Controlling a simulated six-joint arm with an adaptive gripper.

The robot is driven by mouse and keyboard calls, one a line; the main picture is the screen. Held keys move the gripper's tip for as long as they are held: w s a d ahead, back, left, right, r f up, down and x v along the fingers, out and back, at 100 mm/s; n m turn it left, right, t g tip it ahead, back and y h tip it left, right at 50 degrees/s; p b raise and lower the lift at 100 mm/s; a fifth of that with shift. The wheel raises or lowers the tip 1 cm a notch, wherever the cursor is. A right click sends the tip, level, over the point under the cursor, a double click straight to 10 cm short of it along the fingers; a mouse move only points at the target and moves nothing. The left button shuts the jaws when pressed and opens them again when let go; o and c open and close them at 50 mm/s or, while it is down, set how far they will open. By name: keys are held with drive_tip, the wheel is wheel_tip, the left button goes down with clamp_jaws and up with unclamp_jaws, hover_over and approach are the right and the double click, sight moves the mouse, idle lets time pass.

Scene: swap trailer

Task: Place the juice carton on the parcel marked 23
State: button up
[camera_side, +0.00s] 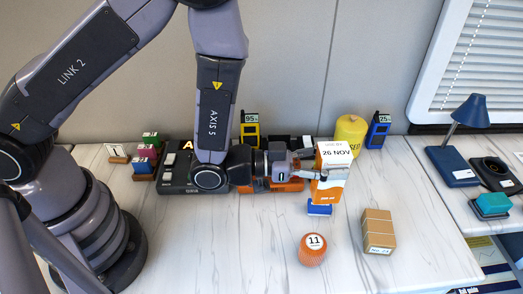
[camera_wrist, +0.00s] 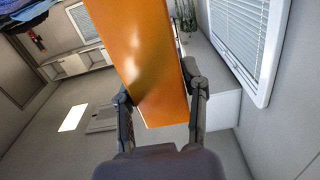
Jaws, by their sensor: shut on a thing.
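The juice carton (camera_side: 334,158) is an orange and white box with a label reading "USE BY 26 NOV". My gripper (camera_side: 312,165) is shut on it from the left and holds it nearly upright. In the wrist view the orange carton (camera_wrist: 150,65) stands between the two fingers of my gripper (camera_wrist: 163,97). The parcel marked 23 (camera_side: 378,229) is a brown cardboard box with a white label, on the table to the right of and nearer than the carton. Its top looks bare.
An orange ball-like object marked 11 (camera_side: 312,249) stands left of the parcel. A small blue block (camera_side: 319,209) lies below the carton. A yellow cylinder (camera_side: 350,131) and a blue device marked 25 (camera_side: 378,130) stand behind.

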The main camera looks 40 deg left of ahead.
drive_tip(key=shift+x, duration=0.9)
drive_tip(key=shift+w+d+f, duration=1.5)
drive_tip(key=shift+w+f, duration=0.15)
drive_tip(key=shift+f, duration=0.45)
drive_tip(key=shift+w+d+f, duration=1.5)
drive_tip(key=shift+w+f, duration=0.15)
drive_tip(key=shift+f, duration=0.45)
drive_tip(key=shift+w+d+f, duration=1.5)
drive_tip(key=shift+w+f, duration=0.15)
drive_tip(key=shift+f, duration=0.45)
drive_tip(key=shift+f, duration=0.15)
drive_tip(key=o, duration=1.2)
